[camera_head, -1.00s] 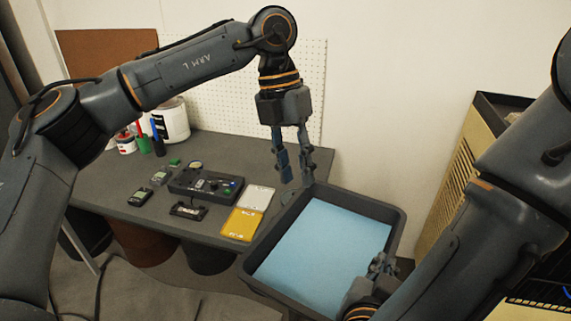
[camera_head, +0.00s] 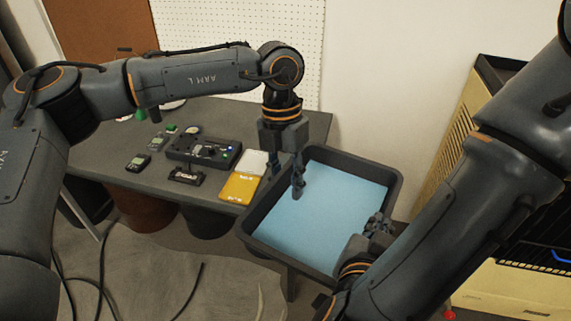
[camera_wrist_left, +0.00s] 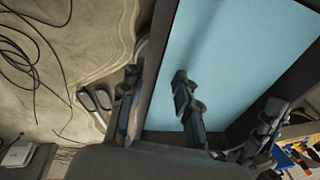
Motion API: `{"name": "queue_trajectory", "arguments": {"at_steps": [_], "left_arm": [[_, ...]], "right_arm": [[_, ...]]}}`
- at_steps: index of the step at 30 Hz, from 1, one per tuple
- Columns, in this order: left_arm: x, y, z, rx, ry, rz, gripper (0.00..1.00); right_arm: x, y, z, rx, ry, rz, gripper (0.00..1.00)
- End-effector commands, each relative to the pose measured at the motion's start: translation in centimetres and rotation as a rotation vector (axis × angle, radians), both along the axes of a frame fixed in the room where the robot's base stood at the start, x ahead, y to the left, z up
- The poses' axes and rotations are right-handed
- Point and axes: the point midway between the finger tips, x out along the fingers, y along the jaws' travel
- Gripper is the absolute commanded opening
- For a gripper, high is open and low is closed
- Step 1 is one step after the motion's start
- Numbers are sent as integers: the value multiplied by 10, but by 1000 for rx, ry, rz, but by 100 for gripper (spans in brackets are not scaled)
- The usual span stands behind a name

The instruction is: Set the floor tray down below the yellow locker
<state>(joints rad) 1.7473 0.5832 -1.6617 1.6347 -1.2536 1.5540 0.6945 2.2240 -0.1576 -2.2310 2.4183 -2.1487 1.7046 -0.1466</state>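The floor tray (camera_head: 385,178) is a dark, shallow tray with a light blue bottom, right of the workbench; it fills much of the left wrist view (camera_wrist_left: 232,45). My left gripper (camera_head: 287,180) is at its back left side, fingers apart, with one finger over the blue bottom. The left wrist view shows the fingers (camera_wrist_left: 158,105) spread around a tray wall. My right gripper (camera_head: 382,225) is at the right rim; its fingertips overlap the rim, and their grip is unclear. A pale yellow slatted cabinet (camera_head: 450,165) stands at right, partly behind my right arm; it may be the yellow locker.
The grey workbench (camera_head: 120,170) holds a control box (camera_head: 203,152), small devices, and a yellow card (camera_head: 238,188) near the tray. Cables (camera_head: 103,270) lie on the floor at front left. A black grille (camera_head: 545,255) is at lower right.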

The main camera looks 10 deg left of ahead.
Motion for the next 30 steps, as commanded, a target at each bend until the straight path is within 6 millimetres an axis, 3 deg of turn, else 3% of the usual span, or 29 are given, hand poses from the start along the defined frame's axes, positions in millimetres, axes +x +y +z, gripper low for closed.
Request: {"name": "queue_trajectory", "arguments": {"at_steps": [10, 15, 24, 28, 30], "left_arm": [[-1, -1, -4, -1, -1, 0, 32], [-1, 0, -4, -1, -1, 0, 0], [-2, -3, -4, -4, 2, -5, 0], [-2, -4, -3, -7, 1, -7, 0], [-2, -3, -3, -6, 1, -7, 0]], "right_arm": [[0, 0, 1, 2, -3, 0, 0], [0, 0, 1, 2, -3, 0, 0], [1, 3, 1, 6, -6, 5, 0], [1, 3, 2, 7, -5, 5, 28], [1, 2, 1, 5, -4, 5, 32]]}}
